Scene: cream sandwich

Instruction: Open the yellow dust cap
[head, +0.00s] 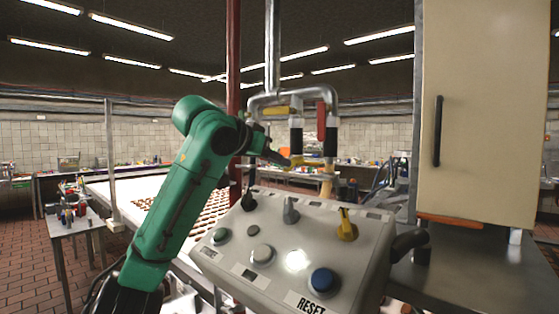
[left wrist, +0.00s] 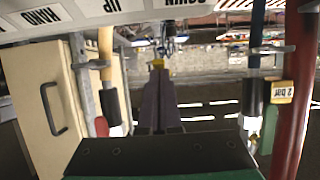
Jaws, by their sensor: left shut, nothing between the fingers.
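A yellow part that looks like the dust cap (head: 310,161) shows in the head view below the dark-sleeved pipes, above the control panel. My left gripper (head: 286,160) reaches in from the left, and its tips are right beside this yellow part. In the left wrist view, which is upside down, the fingers of my left gripper (left wrist: 158,72) are together with nothing between them. A small yellow piece (left wrist: 157,63) shows just beyond the tips; I cannot tell whether they touch it. My right gripper is not in view.
The grey control panel (head: 285,221) with buttons and a yellow switch (head: 346,226) stands below the gripper. A red post (head: 233,60) is close to my left arm. A cream cabinet (head: 480,110) stands at right. A white conveyor (head: 125,190) with brown biscuits runs behind.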

